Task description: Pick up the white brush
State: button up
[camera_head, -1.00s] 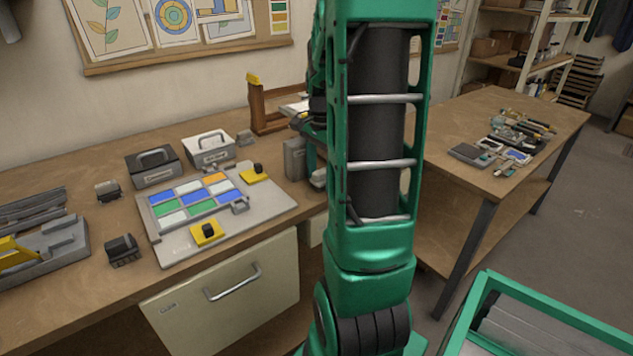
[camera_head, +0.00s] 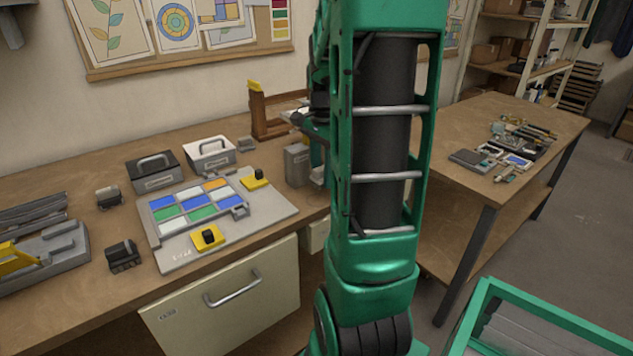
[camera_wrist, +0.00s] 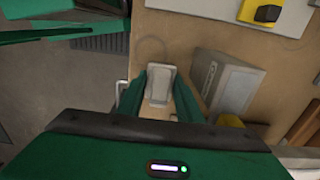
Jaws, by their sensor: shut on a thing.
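In the wrist view, the two green fingers of my gripper (camera_wrist: 160,94) are shut on a pale, whitish-grey piece, which I take to be the white brush (camera_wrist: 161,78). The piece sits between the fingers, over the bench near its front edge. Its lower part is hidden by my gripper, so I cannot tell whether it touches the bench. In the head view, my arm covers most of the gripper, and only a small pale part shows beside the grey box.
A grey box (camera_head: 297,165) stands close by the brush; it also shows in the wrist view (camera_wrist: 226,84). A board with coloured glass panes (camera_head: 275,205) lies to the left on the bench. A wooden stand (camera_head: 258,112) is behind. A second table (camera_head: 465,160) is at right.

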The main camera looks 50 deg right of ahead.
jog(key=shift+r, duration=0.9)
jog(key=s+a+r, duration=0.3)
jog(key=a+r, duration=0.3)
jog(key=a, duration=0.5)
jog(key=shift+s+r, duration=0.15)
jog(key=shift+r, duration=0.1)
jog(key=shift+a, duration=0.1)
